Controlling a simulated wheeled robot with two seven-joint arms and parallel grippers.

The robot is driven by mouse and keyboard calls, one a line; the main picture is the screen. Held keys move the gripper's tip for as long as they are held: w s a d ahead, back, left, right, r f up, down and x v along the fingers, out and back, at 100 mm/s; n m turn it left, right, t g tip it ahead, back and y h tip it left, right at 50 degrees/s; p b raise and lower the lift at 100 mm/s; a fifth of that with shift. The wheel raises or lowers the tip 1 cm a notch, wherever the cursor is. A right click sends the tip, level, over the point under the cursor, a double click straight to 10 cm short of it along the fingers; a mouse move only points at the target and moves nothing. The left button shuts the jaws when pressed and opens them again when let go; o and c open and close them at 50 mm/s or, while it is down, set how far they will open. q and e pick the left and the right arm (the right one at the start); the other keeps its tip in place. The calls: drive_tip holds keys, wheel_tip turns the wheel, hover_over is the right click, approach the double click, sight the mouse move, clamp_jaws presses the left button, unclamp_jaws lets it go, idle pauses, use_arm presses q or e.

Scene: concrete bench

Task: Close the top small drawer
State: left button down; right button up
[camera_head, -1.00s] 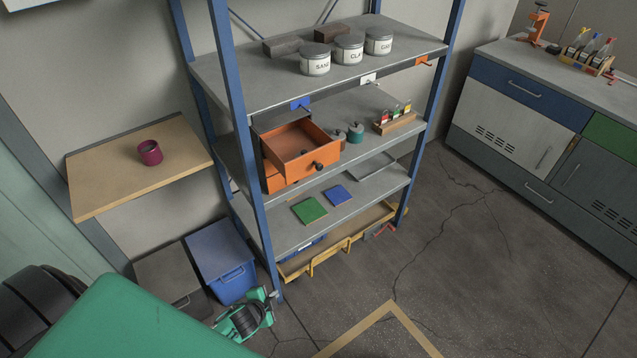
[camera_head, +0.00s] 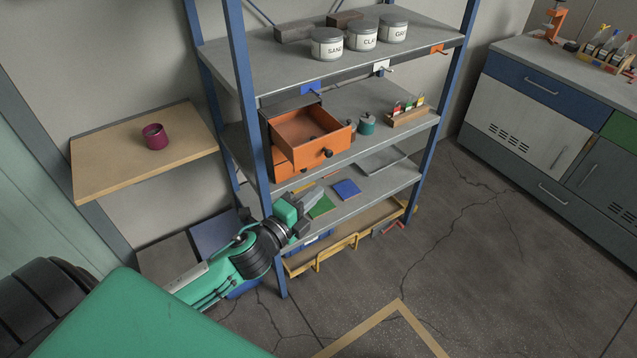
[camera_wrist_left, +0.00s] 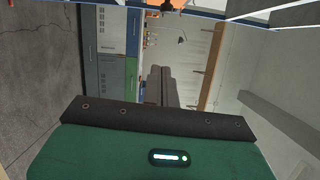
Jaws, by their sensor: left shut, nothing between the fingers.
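The orange top small drawer (camera_head: 306,157) is pulled out of its small cabinet on the middle shelf of the blue-posted rack. It has a dark round knob (camera_head: 327,153) on its front, and its inside looks empty. A lower orange drawer (camera_head: 284,171) sits under it, mostly covered. My left gripper (camera_head: 318,190) is shut and empty, below and in front of the open drawer, apart from it, by the lower shelf. Its closed fingers also show in the left wrist view (camera_wrist_left: 160,86). My right gripper is not in view.
Teal weights (camera_head: 367,124) and a rack of small bottles (camera_head: 408,112) stand right of the drawer. Labelled tins (camera_head: 362,37) are on the shelf above. Green and blue tiles (camera_head: 346,189) lie on the shelf below. A blue rack post (camera_head: 246,110) rises left of the cabinet.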

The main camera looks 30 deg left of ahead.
use_arm(q)
drive_tip(key=w+a+p, duration=0.1)
drive_tip(key=w+p, duration=0.2)
drive_tip(key=w, duration=0.8)
drive_tip(key=shift+a+r, duration=0.15)
drive_tip(key=shift+a, duration=0.05)
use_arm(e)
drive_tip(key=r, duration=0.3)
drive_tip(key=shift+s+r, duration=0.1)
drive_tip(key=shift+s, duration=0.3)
